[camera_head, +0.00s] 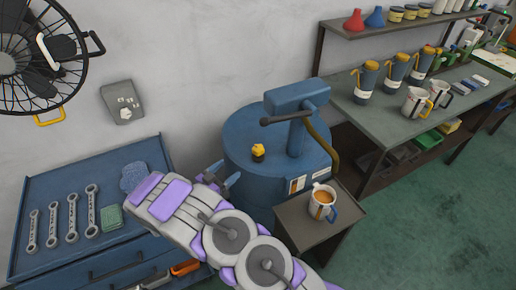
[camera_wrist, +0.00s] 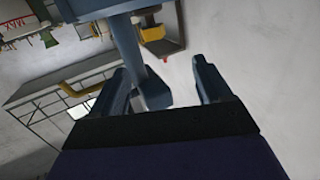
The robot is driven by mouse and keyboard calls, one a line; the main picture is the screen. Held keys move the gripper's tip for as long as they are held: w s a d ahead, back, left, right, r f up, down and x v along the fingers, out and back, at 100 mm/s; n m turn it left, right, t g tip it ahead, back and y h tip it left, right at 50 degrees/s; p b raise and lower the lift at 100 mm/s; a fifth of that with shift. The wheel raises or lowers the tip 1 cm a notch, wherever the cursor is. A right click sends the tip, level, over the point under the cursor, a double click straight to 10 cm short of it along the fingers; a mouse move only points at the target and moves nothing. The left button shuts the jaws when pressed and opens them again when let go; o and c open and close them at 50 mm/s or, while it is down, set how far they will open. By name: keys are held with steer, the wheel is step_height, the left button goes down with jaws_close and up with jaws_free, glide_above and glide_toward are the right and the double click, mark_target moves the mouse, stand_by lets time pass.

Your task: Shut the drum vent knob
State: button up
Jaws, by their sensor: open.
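The blue drum (camera_head: 235,140) stands against the wall in the middle of the head view. A small yellow knob (camera_head: 258,149) with a dark base sits on its top, left of the blue pump (camera_head: 297,110). My gripper (camera_head: 223,175) is at the drum's left side, with open, empty fingers, left of and apart from the knob. In the wrist view my gripper (camera_wrist: 162,82) shows two spread fingers. A blue post with a wider end stands beyond or between them; I cannot tell how near it is. I cannot make out the knob in the wrist view.
A blue tool cabinet (camera_head: 40,195) with several wrenches is at the left, below a fan (camera_head: 35,60). A small stand (camera_head: 290,222) with a mug (camera_head: 322,203) is in front of the drum. A workbench (camera_head: 385,122) with tumblers and mugs stands right. Green floor at the lower right is clear.

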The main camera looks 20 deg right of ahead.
mark_target(254, 151)
steer(key=shift+h, duration=0.3)
steer(key=b+x, duration=0.1)
steer(key=x, duration=0.4)
steer(key=s+b+x, duration=0.1)
steer(key=x, duration=0.5)
steer(key=b+x, duration=0.1)
steer(key=x, duration=0.4)
steer(key=shift+d+f+b, duration=0.35)
steer(key=shift+d+b, duration=0.05)
steer(key=shift+d, duration=0.15)
steer(key=shift+a, duration=0.4)
steer(key=shift+c, duration=0.3)
steer(key=shift+a, duration=0.1)
steer(key=shift+c, duration=0.7)
steer(key=shift+d, duration=0.25)
steer(key=c, duration=0.6)
steer(key=shift+c, duration=1.2)
